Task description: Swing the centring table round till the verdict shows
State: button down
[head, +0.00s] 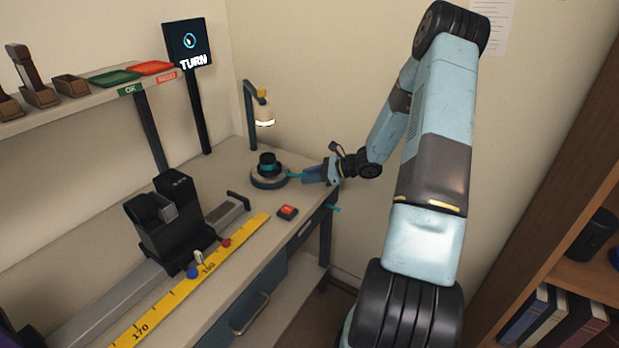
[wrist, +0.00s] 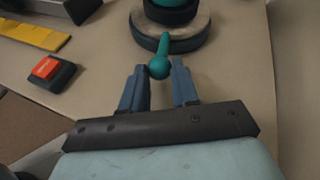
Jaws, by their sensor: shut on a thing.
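The centring table (head: 270,179) is a round grey turntable near the far right corner of the bench, with a dark and teal lens part (head: 267,163) on it. A teal handle (wrist: 160,66) with a ball end sticks out from the table toward my gripper. My gripper (head: 308,175) is at the table's right side; the wrist view also shows it (wrist: 158,78). A screen (head: 188,43) on a post reads "TURN" under a round arrow symbol.
A lamp (head: 264,114) stands just behind the table. A red button (head: 288,211) sits on the bench in front. A yellow ruler (head: 180,290) and a black device (head: 168,225) on a rail lie to the left. A shelf holds green (head: 114,77) and red trays (head: 150,68).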

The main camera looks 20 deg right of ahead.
jog(key=shift+w+d+n+g+y, duration=0.3)
jog(key=shift+w+d+n+g, duration=0.1)
jog(key=shift+w+n+g, duration=0.3)
jog(key=shift+w+d+n+g+y, duration=0.3)
jog(key=shift+w+d+n+g, duration=0.15)
jog(key=shift+w+n+g, duration=0.25)
jog(key=shift+w+d+n+g+y, duration=0.3)
jog(key=shift+w+d+n+g, duration=0.1)
jog(key=shift+w+n+g, duration=0.3)
jog(key=shift+w, duration=0.1)
jog(key=c, duration=0.9)
grip_release()
jog(key=shift+o, duration=0.2)
jog(key=shift+r, duration=0.6)
jog(key=s+a+r, duration=0.2)
jog(key=s+r, duration=0.9)
jog(key=s, duration=0.3)
jog(key=shift+r, duration=0.35)
jog(key=shift+w, duration=0.1)
jog(key=shift+c, duration=0.3)
